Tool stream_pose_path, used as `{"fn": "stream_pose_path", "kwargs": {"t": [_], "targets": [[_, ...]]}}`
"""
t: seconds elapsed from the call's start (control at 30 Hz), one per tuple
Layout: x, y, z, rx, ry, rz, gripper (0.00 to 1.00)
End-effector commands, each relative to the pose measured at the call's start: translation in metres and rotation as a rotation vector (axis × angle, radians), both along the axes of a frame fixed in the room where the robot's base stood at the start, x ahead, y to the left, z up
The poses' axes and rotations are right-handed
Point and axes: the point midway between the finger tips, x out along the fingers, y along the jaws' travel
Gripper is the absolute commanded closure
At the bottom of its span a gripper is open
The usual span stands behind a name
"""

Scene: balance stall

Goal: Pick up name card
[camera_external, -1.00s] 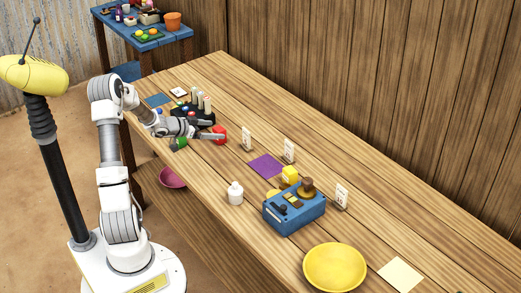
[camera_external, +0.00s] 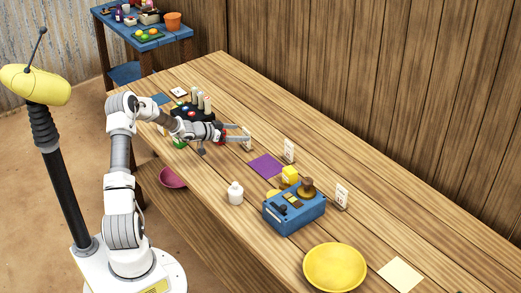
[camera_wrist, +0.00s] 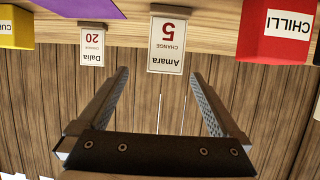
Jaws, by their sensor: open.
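Several white name cards stand on the wooden table. The nearest one to my gripper (camera_external: 245,133) reads "Amara 5 change" (camera_wrist: 168,45) and appears upside down in the wrist view. In the external view this card (camera_external: 247,143) is at my fingertips, partly covered by them. My gripper is open; in the wrist view its two fingers (camera_wrist: 160,76) are spread to either side of the card's line. I cannot tell whether the card is between the tips or just beyond them. A second card, "20" (camera_wrist: 92,46), stands farther along; it also shows in the external view (camera_external: 289,150).
A red "CHILLI" block (camera_wrist: 275,30) is close beside my gripper. A third card (camera_external: 341,196) stands beyond the box. The plank wall is behind.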

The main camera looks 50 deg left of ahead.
Motion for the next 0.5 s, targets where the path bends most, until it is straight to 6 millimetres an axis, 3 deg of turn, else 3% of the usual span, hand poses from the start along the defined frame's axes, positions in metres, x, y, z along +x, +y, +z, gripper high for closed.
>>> {"fn": "stream_pose_path", "kwargs": {"t": [0.3, 0.5], "targets": [[0.035, 0.003, -0.018, -0.001, -0.001, -0.002, 0.00], [0.047, 0.003, -0.022, 0.000, 0.000, 0.001, 0.00]]}}
